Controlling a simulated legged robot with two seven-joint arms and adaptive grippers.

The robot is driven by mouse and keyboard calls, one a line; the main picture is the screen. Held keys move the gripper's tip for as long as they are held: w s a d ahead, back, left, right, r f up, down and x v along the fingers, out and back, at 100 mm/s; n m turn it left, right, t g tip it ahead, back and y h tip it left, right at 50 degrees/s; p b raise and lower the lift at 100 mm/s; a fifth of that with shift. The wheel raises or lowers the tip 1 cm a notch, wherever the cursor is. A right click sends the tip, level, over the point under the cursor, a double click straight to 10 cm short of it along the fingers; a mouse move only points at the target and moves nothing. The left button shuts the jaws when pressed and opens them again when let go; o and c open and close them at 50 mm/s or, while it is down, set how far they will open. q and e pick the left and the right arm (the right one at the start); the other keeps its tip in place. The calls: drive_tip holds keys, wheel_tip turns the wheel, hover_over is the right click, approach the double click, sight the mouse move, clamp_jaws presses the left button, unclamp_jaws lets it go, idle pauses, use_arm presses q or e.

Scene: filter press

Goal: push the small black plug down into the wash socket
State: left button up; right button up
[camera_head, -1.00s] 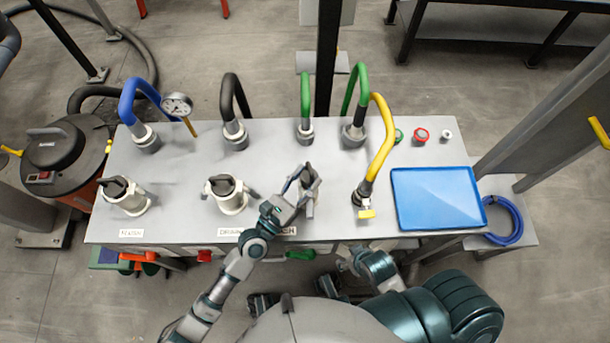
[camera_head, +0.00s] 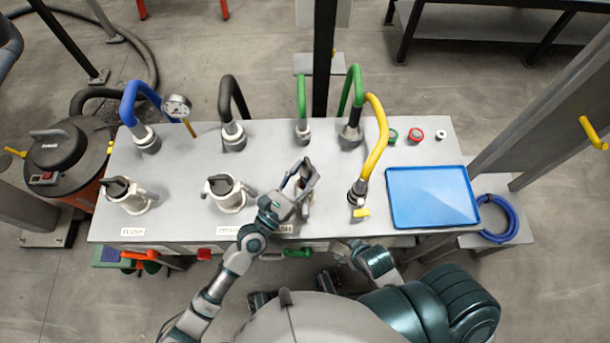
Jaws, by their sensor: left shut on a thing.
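My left gripper (camera_head: 304,178) is over the front middle of the grey bench, above the WASH label (camera_head: 296,253), which my arm partly covers. It is shut on a small dark thing, apparently the black plug (camera_head: 307,162), of which little shows between the fingers. The wash socket is mostly hidden under the gripper, so I cannot tell how deep the plug sits. My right gripper (camera_head: 345,251) is low at the bench's front edge, and its fingers are too small to read.
Left of my gripper stand the drain fitting (camera_head: 227,191) and flush fitting (camera_head: 126,194), both with black tops. To the right are a yellow hose (camera_head: 377,140) and a blue tray (camera_head: 432,197). Several hoses rise along the back. Bench between fittings is clear.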

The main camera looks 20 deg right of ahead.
use_arm(q)
drive_tip(key=shift+a+r+p, duration=0.1)
drive_tip(key=shift+r+p, duration=0.8)
drive_tip(key=shift+r, duration=0.45)
use_arm(e)
drive_tip(key=r, duration=0.3)
drive_tip(key=shift+w+r, duration=0.1)
drive_tip(key=shift+w, duration=0.2)
drive_tip(key=shift+r, duration=0.1)
